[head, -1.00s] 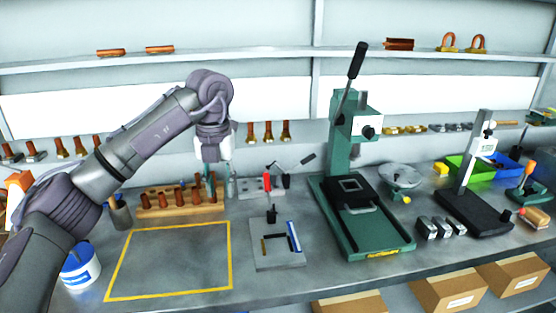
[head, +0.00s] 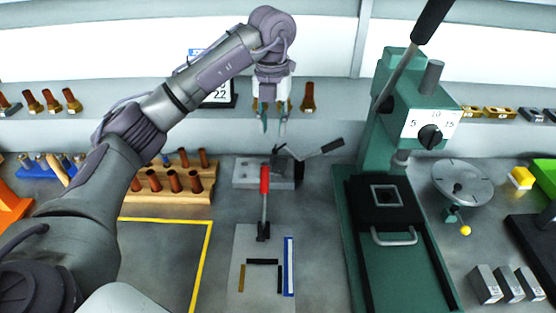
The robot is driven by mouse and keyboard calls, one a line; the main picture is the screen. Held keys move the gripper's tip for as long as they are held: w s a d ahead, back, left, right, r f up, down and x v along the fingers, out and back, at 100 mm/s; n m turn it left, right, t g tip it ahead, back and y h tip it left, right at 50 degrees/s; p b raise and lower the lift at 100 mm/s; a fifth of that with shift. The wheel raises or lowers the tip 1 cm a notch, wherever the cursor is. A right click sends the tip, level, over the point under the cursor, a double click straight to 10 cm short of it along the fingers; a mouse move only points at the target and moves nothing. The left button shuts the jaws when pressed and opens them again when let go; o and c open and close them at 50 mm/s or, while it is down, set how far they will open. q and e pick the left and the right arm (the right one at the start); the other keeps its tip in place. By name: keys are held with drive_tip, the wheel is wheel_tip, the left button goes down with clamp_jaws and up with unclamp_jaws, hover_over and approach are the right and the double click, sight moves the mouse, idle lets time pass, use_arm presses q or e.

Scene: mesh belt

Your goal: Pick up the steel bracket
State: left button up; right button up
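No piece in the head view is clearly the steel bracket. Small grey steel-looking pieces (head: 530,115) lie at the right end of the low back shelf, beside brass ones, but their shape is too small to be sure of. My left gripper (head: 274,124) hangs pointing down in front of the low back shelf, far to the left of those pieces. Its teal fingertips are apart, with nothing seen held between them. Copper-topped brass pieces (head: 308,98) stand on the shelf behind it, partly hidden by the fingers. My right gripper is not in view.
A green press (head: 385,170) with a raised lever stands right of my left gripper. A toggle clamp with a red handle (head: 264,180) and a grey fixture plate (head: 247,240) are below it. A wooden rack (head: 170,193) holds copper pegs. The yellow-outlined area (head: 207,250) looks clear.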

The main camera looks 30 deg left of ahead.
sight(279, 160)
use_arm(q)
wheel_tip(279, 160, down, 4)
drive_tip(key=shift+w+r, duration=0.15)
drive_tip(key=shift+r, duration=0.05)
drive_tip(key=shift+f+p, duration=0.5)
drive_tip(key=shift+f, duration=2.3)
clamp_jaws()
